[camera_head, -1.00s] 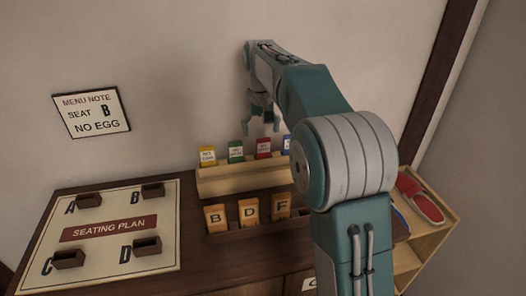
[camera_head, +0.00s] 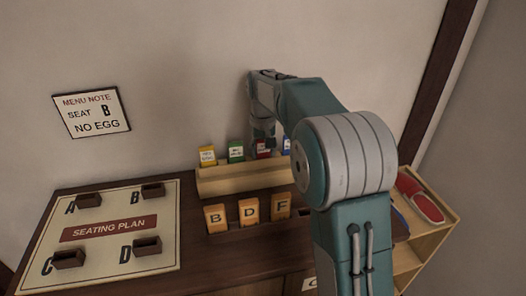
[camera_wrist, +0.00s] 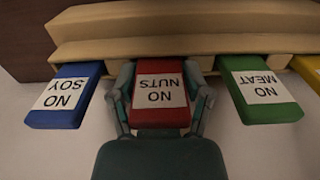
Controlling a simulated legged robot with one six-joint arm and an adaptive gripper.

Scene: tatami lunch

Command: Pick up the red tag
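The red tag (camera_wrist: 160,98), with a white "NO NUTS" label, stands in a slot of the wooden rack between the blue and green tags. In the head view the red tag (camera_head: 262,154) is partly hidden by my gripper. My gripper (camera_wrist: 160,95) has one finger on each side of the red tag, around its upper part. The fingers are open and very close to the tag's sides; I cannot make out firm contact. The tag is still in the rack.
A blue "NO SOY" tag (camera_wrist: 63,95) and a green "NO MEAT" tag (camera_wrist: 260,90) stand close on either side. A yellow tag (camera_head: 207,156) is farther left. In front are orange letter tags (camera_head: 249,211) and the seating plan board (camera_head: 165,215).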

